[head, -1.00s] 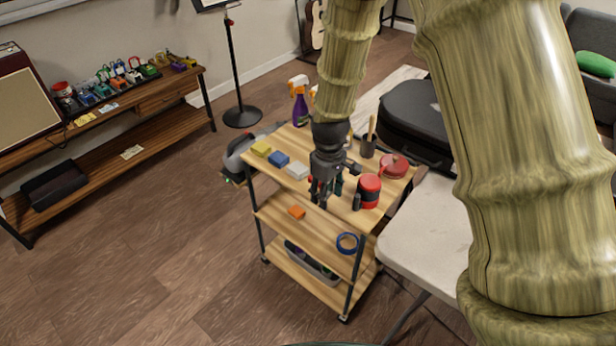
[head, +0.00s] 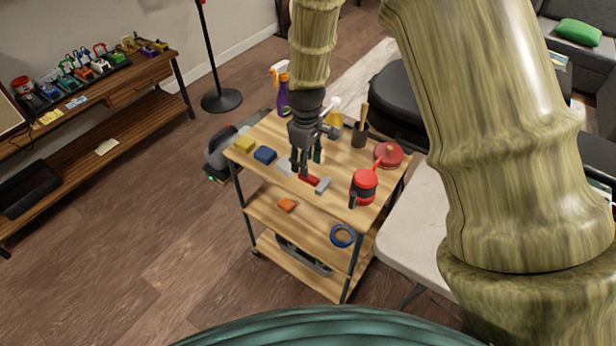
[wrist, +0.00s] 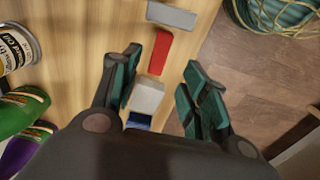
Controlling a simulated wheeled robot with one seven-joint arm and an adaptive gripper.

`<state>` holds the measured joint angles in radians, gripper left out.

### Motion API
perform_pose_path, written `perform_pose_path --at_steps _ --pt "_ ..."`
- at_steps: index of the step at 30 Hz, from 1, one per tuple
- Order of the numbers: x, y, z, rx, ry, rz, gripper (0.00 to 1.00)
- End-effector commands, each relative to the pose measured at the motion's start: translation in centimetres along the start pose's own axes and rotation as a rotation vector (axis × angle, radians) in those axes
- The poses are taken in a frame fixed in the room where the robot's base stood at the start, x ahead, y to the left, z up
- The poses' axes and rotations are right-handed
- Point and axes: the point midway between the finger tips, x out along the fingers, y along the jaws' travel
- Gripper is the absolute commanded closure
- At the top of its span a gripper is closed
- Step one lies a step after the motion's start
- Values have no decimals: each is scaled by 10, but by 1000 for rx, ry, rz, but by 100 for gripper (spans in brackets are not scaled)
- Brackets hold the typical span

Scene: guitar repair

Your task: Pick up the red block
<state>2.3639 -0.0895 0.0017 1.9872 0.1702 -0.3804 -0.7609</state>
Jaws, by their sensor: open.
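The red block (head: 309,180) lies on the top shelf of the wooden cart (head: 345,163), between a grey block (head: 323,186) and a white block (head: 285,165). My gripper (head: 303,172) points down over the cart top, right by the red block in the head view. In the wrist view, the red block (wrist: 160,52) shows just beyond the gap between my open fingers (wrist: 160,80). The white block (wrist: 146,95) shows between the fingers. My gripper holds nothing. Its exact height above the blocks is hard to tell.
A blue block (head: 265,155) and a yellow block (head: 244,145) continue the row leftward. A red-and-black container (head: 364,186), a red lid-like object (head: 388,154), a brush cup (head: 360,134) and spray bottles (head: 281,88) crowd the right and back. Lower shelves hold an orange block (head: 287,205) and blue tape (head: 342,235).

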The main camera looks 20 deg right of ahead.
Motion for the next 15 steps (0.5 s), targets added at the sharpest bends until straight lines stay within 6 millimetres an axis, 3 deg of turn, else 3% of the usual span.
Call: perform_pose_path --at_steps 8,15 --pt "12 1 2 2 -1 0 55" --pt "38 4 6 4 -2 -1 55"
